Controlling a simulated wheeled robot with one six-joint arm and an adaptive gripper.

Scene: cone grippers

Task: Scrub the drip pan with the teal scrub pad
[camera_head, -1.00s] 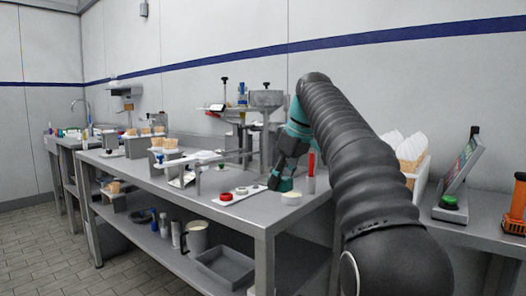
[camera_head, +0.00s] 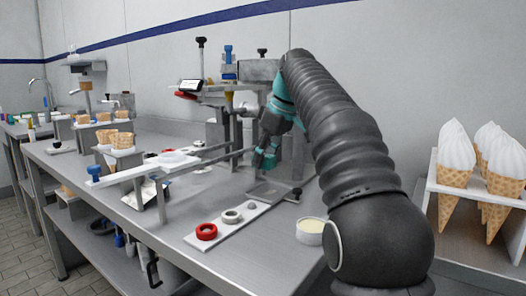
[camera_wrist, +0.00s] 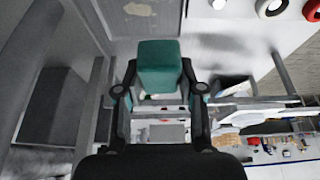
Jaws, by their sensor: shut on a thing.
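The teal scrub pad (camera_wrist: 159,66) is a block between the two dark fingers of my gripper (camera_wrist: 158,92) in the wrist view. In the head view my gripper (camera_head: 262,160) is at the machine, above the drip pan (camera_head: 272,194). The fingers are shut on the pad. The drip pan is a shallow grey tray on the steel table, under the machine. In the wrist view the pan (camera_wrist: 118,30) lies at the top, beyond the pad, with a pale speckled patch in it. I cannot tell whether the pad touches the pan.
A white strip (camera_head: 226,226) with a red ring (camera_head: 206,232) and a pale ring (camera_head: 231,216) lies in front of the pan. A round white tub (camera_head: 310,231) stands to the right. The machine (camera_head: 225,95) rises behind. Filled cones (camera_head: 455,160) stand in a rack at the right.

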